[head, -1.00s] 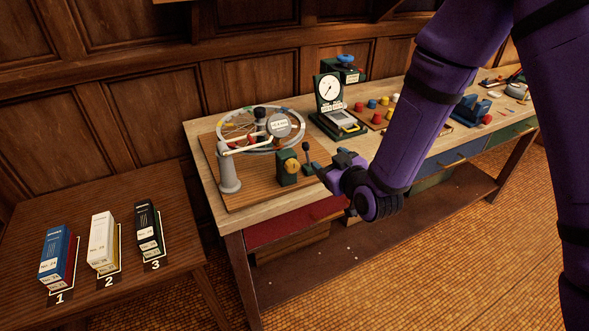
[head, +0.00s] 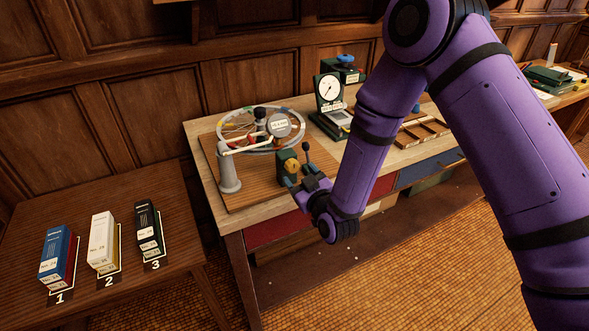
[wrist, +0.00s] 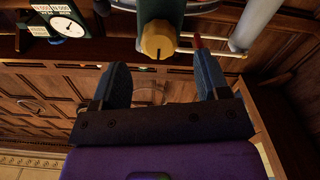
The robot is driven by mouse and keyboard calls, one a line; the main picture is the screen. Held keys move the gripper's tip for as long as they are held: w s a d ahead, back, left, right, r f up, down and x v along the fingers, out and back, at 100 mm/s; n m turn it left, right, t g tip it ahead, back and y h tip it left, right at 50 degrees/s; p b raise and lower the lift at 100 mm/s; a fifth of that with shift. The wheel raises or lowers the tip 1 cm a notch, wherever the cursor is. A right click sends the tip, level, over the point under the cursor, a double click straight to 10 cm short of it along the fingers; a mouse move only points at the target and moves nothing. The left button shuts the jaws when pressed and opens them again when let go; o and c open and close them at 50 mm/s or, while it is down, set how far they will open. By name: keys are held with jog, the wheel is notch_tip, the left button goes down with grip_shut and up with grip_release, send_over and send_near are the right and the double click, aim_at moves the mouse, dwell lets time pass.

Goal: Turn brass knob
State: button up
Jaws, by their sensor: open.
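The brass knob (head: 291,166) sits on the front of a small dark green block (head: 287,177) on the wooden board. In the wrist view the knob (wrist: 158,40) has a dark notch mark at its lower edge and lies just ahead of the fingers, about midway between them. My gripper (head: 298,184) is close in front of the knob in the head view. In the wrist view my gripper (wrist: 159,80) is open, with two blue-grey fingers spread apart and nothing between them. The knob appears apart from both fingers.
A black-knobbed lever (head: 306,148) stands just right of the block. A wheel rig (head: 229,182) with a pale post is behind and left. A dial gauge (head: 330,88) stands further back. A side table (head: 105,240) with boxes is at left.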

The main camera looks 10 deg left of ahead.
aim_at(294, 168)
jog(key=shift+x, duration=2.05)
jog(key=c, duration=0.9)
